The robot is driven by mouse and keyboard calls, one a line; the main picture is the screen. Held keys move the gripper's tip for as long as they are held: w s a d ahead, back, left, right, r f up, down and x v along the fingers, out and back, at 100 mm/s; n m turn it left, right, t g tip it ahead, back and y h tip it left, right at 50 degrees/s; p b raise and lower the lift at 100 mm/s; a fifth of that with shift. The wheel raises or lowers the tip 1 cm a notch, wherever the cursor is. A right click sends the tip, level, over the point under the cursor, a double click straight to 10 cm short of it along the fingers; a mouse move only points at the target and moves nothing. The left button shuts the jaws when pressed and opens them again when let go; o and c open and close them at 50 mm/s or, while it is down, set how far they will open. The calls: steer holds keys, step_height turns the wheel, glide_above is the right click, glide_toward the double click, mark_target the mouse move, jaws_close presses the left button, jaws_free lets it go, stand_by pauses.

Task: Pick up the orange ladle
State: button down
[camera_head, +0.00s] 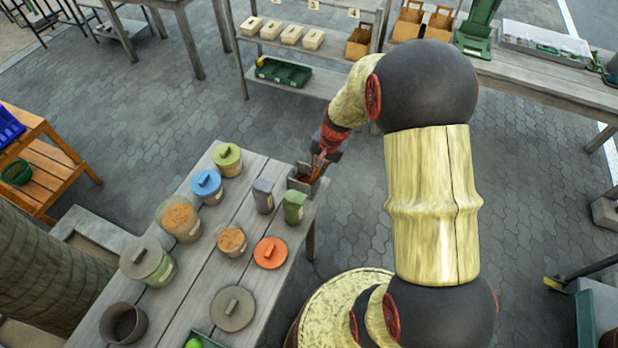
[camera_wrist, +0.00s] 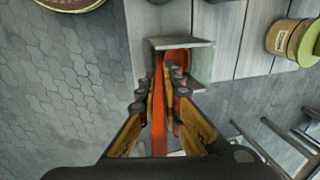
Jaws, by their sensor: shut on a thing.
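The orange ladle (camera_wrist: 160,120) shows in the wrist view as a long handle between my fingers, with its rounded end (camera_wrist: 177,57) inside a small grey open box. My gripper (camera_wrist: 166,85) is shut on the handle, with a finger on each side. In the head view my gripper (camera_head: 321,163) is at the far right corner of the wooden table, just above the grey box (camera_head: 300,184). Only a little orange of the ladle (camera_head: 317,168) shows there; the rest is hidden by the gripper and box walls.
Grey (camera_head: 263,196) and green (camera_head: 294,207) containers stand close to the box. Lidded jars, including a blue-lidded one (camera_head: 207,187), and an orange lid (camera_head: 270,252) share the table (camera_head: 215,265). A shelf with boxes (camera_head: 291,35) stands behind.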

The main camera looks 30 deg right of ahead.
steer(key=shift+r, duration=0.15)
steer(key=p+v, duration=0.1)
steer(key=v, duration=0.2)
steer(key=w+a+v, duration=0.1)
steer(key=v, duration=0.2)
steer(key=p+v, duration=0.1)
steer(key=v, duration=0.2)
steer(key=shift+w+a+r+p, duration=0.1)
steer(key=shift+w+r+p, duration=0.2)
steer(key=shift+r, duration=0.2)
steer(key=c, duration=2.5)
jaws_free()
jaws_close()
